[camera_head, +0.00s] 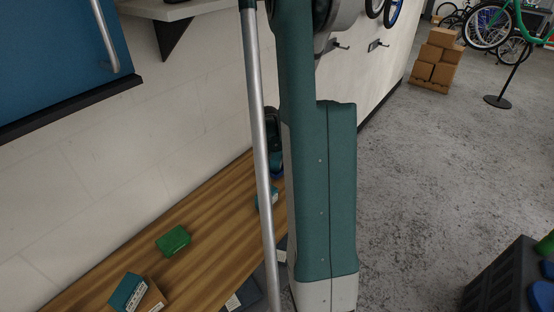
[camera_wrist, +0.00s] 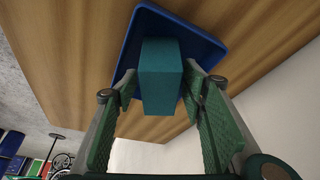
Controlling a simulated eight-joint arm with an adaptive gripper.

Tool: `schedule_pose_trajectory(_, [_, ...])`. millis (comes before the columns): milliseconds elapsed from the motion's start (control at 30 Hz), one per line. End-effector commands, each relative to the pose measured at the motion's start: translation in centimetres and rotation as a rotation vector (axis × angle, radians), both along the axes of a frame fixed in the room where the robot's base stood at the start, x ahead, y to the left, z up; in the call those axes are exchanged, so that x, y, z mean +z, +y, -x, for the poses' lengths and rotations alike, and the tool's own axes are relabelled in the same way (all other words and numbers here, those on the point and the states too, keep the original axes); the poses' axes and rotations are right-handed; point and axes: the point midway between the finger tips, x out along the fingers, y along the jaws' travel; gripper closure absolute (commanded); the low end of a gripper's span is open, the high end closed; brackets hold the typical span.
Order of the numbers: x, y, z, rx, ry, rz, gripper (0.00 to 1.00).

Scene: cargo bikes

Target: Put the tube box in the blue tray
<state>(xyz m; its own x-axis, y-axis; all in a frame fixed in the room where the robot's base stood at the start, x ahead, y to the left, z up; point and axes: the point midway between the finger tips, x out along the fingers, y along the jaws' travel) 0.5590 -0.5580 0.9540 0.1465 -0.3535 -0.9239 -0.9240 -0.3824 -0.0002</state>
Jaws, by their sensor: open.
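In the wrist view, a plain teal box (camera_wrist: 163,62), which looks like the tube box, stands out in front of the blue tray (camera_wrist: 207,36). The tray lies on the wooden bench. My gripper (camera_wrist: 160,84) is open, with one green-padded finger on each side of the box. A gap shows at the left finger; contact at the right finger is hard to tell. I cannot tell whether the box rests on the tray floor. In the head view my arm hides most of this area.
On the wooden bench (camera_head: 205,218) lie a green packet (camera_head: 173,240) and a teal-topped carton (camera_head: 128,291). A wall runs along the bench. A blue cabinet (camera_head: 60,50) hangs at upper left. A dark crate (camera_head: 505,281) stands at lower right. Grey floor is open at right.

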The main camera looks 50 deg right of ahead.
Motion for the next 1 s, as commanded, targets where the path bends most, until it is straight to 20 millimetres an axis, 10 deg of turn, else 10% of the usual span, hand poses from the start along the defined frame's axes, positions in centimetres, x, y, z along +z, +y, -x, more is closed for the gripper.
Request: schedule_pose_trajectory(1000, [9.5, 3.6, 1.5, 0.000, 0.000, 0.000, 0.58])
